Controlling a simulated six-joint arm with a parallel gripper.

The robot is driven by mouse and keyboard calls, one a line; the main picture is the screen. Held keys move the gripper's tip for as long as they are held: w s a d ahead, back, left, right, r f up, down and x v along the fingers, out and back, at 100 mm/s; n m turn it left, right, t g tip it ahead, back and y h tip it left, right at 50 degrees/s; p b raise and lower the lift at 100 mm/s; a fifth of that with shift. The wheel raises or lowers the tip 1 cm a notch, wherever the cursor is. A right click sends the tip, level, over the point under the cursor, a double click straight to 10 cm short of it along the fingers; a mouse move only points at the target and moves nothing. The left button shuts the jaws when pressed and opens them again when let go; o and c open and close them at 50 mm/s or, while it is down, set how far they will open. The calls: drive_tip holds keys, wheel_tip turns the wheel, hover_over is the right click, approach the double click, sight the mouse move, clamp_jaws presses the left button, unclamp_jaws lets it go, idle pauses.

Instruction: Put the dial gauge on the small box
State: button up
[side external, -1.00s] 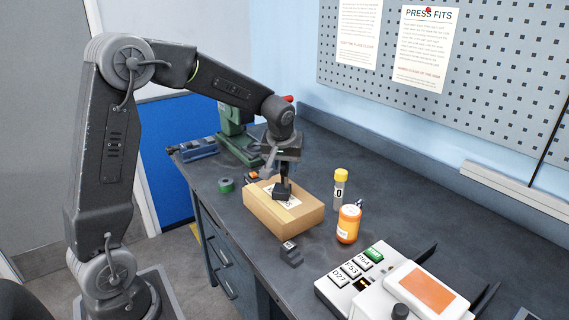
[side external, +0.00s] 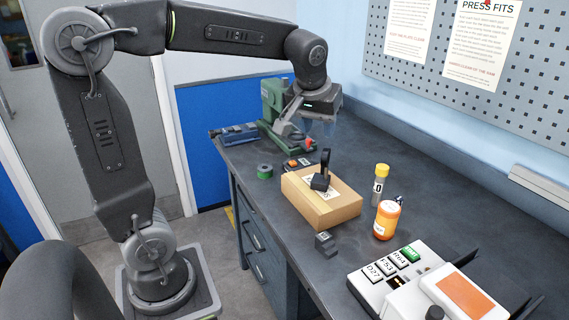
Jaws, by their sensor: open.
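The small box (side external: 335,209), a brown cardboard carton with a white label on top, stands on the dark bench. A black piece with a block-like foot and an upright stem, which looks like the dial gauge (side external: 322,172), stands on top of the box. Its face cannot be made out. My gripper (side external: 300,132) is open and empty, above and behind the box, clear of the gauge. Its fingers are small and hard to separate from the green machine behind.
An orange bottle (side external: 387,220) and a yellow-capped tube (side external: 381,184) stand right of the box. A small dark block (side external: 325,244) lies in front. A green tape roll (side external: 265,171) is left. A white labelled device (side external: 405,270) fills the front right. A green machine (side external: 273,100) stands behind.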

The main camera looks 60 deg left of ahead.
drive_tip(key=s+d+f+m+t+h, duration=0.1)
drive_tip(key=s+d+f+m, duration=0.1)
drive_tip(key=s, duration=0.6)
drive_tip(key=s+d+f+m+h, duration=0.1)
drive_tip(key=s+d+f+m, duration=0.1)
drive_tip(key=s+d+m, duration=0.3)
drive_tip(key=s+d, duration=0.2)
drive_tip(key=s, duration=0.1)
drive_tip(key=shift+s+d+f+t+h, duration=0.2)
drive_tip(key=shift+s+d+t+h, duration=0.1)
drive_tip(key=shift+t, duration=0.1)
